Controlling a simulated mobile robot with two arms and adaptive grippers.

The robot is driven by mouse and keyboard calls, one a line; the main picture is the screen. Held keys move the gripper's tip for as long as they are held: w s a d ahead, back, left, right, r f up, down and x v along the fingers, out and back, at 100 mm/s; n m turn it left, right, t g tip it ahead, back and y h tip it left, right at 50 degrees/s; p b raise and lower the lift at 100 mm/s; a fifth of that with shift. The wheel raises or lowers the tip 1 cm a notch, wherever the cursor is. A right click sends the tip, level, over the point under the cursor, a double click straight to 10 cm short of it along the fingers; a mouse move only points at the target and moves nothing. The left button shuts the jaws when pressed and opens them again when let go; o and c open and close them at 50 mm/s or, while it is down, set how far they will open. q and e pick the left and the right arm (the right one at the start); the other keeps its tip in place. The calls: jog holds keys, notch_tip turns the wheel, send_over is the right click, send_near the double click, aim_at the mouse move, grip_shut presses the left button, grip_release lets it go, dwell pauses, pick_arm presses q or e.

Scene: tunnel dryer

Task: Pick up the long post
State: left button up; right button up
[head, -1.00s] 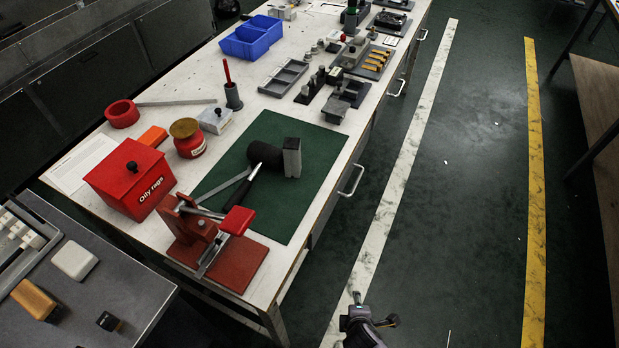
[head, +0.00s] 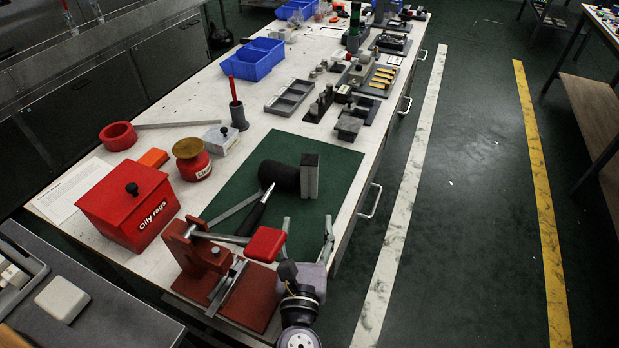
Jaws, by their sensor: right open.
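A grey rectangular post (head: 310,178), the likely long post, stands upright on the green mat (head: 343,172) beside a black cylinder (head: 278,176). My right gripper (head: 307,234) is open and empty at the near edge of the mat. Its two fingers point up the picture toward the post, apart from it. The post's foot is visible and nothing covers it. My left gripper is not in view.
A red toggle press (head: 195,250) with a red pad (head: 264,243) stands close left of my gripper. A red oily-rags box (head: 128,205) and a red pot (head: 192,160) are farther left. Small fixtures and a grey tray (head: 288,97) lie beyond the mat.

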aim_at(309, 178)
jog(key=w, duration=1.1)
jog(key=shift+w+d, duration=0.2)
jog(key=shift+d, duration=0.15)
jog(key=w, duration=0.5)
jog(key=shift+w+a+f, duration=0.1)
jog(key=shift+f, duration=0.1)
jog(key=shift+c, duration=0.6)
grip_shut()
jog(key=shift+r, duration=0.1)
